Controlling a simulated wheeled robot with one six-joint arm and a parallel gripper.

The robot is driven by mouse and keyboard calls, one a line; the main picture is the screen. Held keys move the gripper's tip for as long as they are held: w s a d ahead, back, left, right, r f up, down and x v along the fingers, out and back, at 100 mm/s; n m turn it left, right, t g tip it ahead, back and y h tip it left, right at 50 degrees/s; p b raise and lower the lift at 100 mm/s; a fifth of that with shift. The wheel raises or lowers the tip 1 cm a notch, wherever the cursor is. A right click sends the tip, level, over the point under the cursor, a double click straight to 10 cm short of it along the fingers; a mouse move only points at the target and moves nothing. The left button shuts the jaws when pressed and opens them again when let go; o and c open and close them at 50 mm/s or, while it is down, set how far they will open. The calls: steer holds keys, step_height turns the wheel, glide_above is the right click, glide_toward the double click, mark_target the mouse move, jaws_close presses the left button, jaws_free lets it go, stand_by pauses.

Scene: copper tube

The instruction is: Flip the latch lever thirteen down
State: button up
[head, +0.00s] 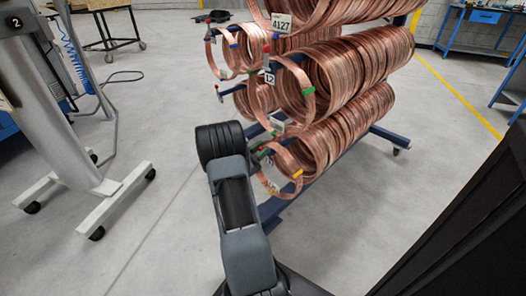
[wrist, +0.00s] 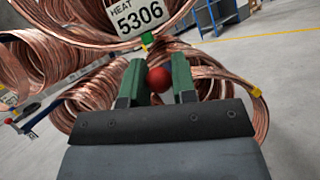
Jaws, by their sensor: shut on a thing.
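The red ball knob (wrist: 159,79) of a latch lever sits between the two green fingers of my gripper (wrist: 157,70) in the wrist view. My gripper is shut on this knob. The lever's stem is hidden behind the gripper, and I cannot read its number. In the head view my arm reaches to the lower front of the copper coil rack, where my gripper (head: 262,148) is small and partly hidden. Another lever with a red knob (head: 266,48) stands upright above, with a tag marked 12 (head: 269,78).
Copper coils (head: 345,80) hang in tiers on a blue wheeled rack (head: 388,136). A white tag reading HEAT 5306 (wrist: 139,18) hangs just above my fingers. A grey wheeled stand (head: 60,100) is at the left. Open floor (head: 150,220) lies left of my arm.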

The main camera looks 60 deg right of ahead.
steer(key=shift+a+f+h, duration=0.15)
steer(key=shift+a+h, duration=0.05)
steer(key=shift+h, duration=0.3)
steer(key=o, duration=0.9)
